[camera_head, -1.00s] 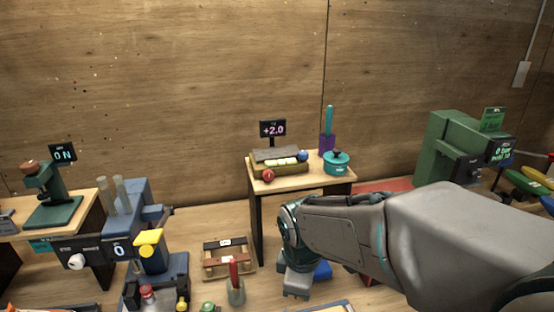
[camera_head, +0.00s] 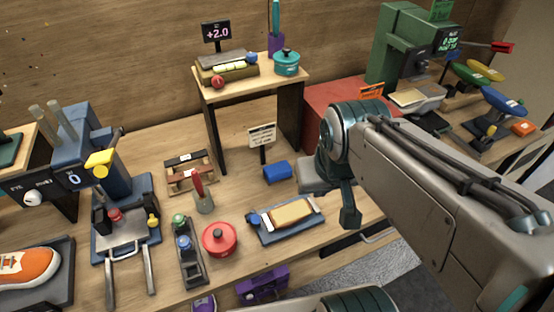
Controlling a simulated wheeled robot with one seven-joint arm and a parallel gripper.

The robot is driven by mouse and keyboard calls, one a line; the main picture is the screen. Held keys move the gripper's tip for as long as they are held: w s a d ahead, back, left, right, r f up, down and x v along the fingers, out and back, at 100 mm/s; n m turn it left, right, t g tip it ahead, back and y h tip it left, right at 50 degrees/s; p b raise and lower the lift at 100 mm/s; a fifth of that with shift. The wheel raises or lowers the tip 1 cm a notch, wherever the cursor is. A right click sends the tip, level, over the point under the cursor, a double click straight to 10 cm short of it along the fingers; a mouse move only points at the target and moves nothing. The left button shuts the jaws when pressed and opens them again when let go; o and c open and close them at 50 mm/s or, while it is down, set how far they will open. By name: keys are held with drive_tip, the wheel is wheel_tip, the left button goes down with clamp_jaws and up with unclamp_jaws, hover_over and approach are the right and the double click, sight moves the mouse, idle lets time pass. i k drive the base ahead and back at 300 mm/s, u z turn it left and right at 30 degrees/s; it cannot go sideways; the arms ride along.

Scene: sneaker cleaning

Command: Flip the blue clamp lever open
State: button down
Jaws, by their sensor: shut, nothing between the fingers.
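I cannot tell for certain which part is the blue clamp lever. A blue-grey fixture (camera_head: 290,222) holding a tan block lies near the table's front edge, with a blue knob (camera_head: 254,219) at its left end. A small blue block (camera_head: 277,172) lies behind it. My gripper (camera_head: 350,217) hangs right of the fixture, apart from it, pointing down. It is shut and holds nothing that I can see. My wrist hides part of the table behind it.
A red round pot (camera_head: 219,239) and a dark rack with knobs (camera_head: 188,250) stand left of the fixture. A raised wooden shelf (camera_head: 250,84) stands behind. A red box (camera_head: 345,100) and green machine (camera_head: 403,45) are at the back right. A drawer handle (camera_head: 378,233) shows at the front.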

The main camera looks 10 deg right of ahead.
sight(250, 217)
drive_tip(key=z, duration=1.6)
drive_tip(key=k, duration=0.65)
drive_tip(key=u, duration=1.3)
drive_tip(key=k, duration=0.35)
drive_tip(key=u, duration=0.15)
